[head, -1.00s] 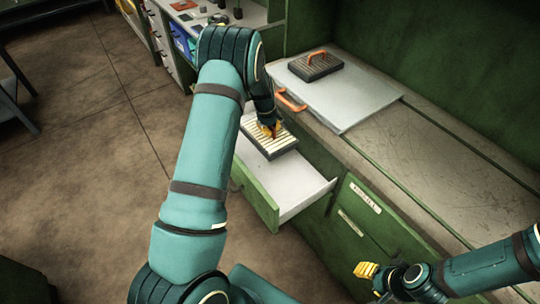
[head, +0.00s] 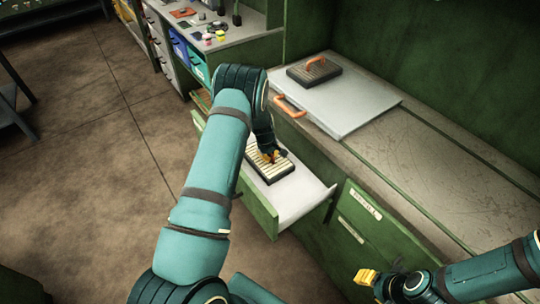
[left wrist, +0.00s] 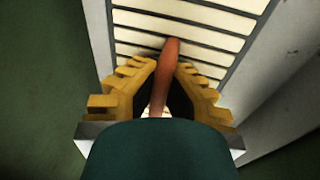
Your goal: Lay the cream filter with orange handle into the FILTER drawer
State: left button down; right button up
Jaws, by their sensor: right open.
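The cream filter (head: 256,163), a slatted panel with a dark frame, is inside the open drawer (head: 305,201). It also shows in the left wrist view (left wrist: 212,18), with its orange handle (left wrist: 171,52) between my yellow fingers. My left gripper (head: 271,157) reaches down from above and is shut on this handle. I cannot tell whether the filter rests fully on the drawer floor. The drawer's own label is not visible. My right gripper (head: 366,277) is open and empty at the lower right, in front of the cabinet.
A pale panel (head: 350,108) with an orange handle lies on the worn counter (head: 440,175). A dark filter (head: 303,74) with an orange handle sits on it. Labelled green fronts (head: 352,228) are beside the drawer. A shelf unit with blue bins (head: 181,48) stands behind.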

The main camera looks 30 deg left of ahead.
aim_at(266, 163)
pick_arm(q)
jog(key=shift+r, duration=0.15)
jog(key=shift+f, duration=0.25)
jog(key=c, duration=1.1)
grip_release()
jog(key=shift+c, duration=0.2)
jog(key=shift+r, duration=0.1)
jog(key=shift+r, duration=0.55)
jog(key=p+v, duration=0.2)
jog(key=v, duration=0.9)
jog(key=shift+s, duration=0.2)
